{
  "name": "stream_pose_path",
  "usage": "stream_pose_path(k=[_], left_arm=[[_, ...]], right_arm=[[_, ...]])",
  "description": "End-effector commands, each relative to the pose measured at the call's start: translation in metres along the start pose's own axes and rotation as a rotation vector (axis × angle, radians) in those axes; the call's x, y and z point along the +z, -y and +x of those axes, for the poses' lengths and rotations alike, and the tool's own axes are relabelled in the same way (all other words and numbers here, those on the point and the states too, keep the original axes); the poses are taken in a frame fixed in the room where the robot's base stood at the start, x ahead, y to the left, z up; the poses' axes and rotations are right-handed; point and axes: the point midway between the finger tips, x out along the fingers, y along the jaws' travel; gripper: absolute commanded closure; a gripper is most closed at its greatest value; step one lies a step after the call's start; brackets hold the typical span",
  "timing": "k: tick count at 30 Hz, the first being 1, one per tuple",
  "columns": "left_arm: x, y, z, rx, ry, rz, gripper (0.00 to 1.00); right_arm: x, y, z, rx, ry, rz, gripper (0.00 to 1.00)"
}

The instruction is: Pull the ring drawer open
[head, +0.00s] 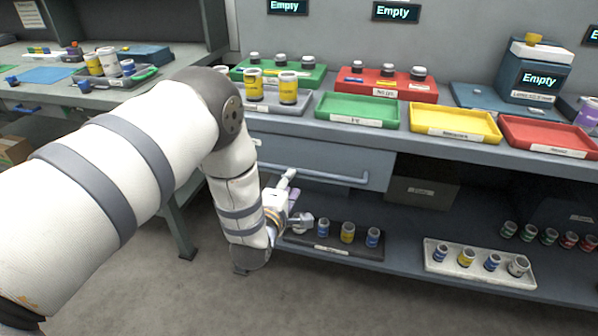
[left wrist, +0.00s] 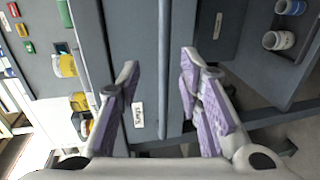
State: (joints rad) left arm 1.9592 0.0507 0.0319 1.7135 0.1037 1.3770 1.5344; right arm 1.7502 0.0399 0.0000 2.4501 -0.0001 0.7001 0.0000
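The drawer (head: 330,155) is a grey-blue front under the bench top, and it looks shut. Its long bar handle (head: 335,178) runs across it. My left gripper (head: 293,201) is at the handle's left part, in front of the drawer, with its fingers apart. In the left wrist view, the gripper (left wrist: 160,75) is open, and the handle bar (left wrist: 163,60) passes between its purple-padded fingers without visible contact. A small white label (left wrist: 138,115) is on the drawer front; I cannot read it surely. My right gripper is not in view.
Above the drawer, the bench holds a green tray (head: 357,107), a yellow tray (head: 455,123) and a red tray (head: 550,137). Below, a shelf carries a dark rack (head: 333,248) and a white rack (head: 480,268) with small cans. The floor in front is clear.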

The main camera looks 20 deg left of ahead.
Motion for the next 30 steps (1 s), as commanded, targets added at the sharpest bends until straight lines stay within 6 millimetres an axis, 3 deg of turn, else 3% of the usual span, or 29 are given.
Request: stream_pose_path(k=[1, 6, 12, 21, 26, 30], left_arm=[[0.0, 0.01, 0.013, -0.01, 0.001, 0.003, 0.67], [0.0, 0.013, 0.056, -0.013, 0.001, 0.005, 0.67], [0.0, 0.01, 0.084, -0.013, 0.0, 0.005, 0.67], [0.0, 0.005, 0.089, -0.009, 0.0, 0.004, 0.67], [0.0, 0.005, 0.089, -0.01, 0.0, 0.004, 1.0], [0.0, 0.005, 0.089, -0.009, 0.0, 0.004, 1.0]], right_arm=[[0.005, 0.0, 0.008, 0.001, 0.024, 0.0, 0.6], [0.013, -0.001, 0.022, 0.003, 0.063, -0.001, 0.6], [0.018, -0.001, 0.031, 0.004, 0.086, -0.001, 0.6], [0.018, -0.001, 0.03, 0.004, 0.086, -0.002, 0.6], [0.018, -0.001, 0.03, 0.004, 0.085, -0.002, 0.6], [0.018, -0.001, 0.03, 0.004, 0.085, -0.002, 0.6]])
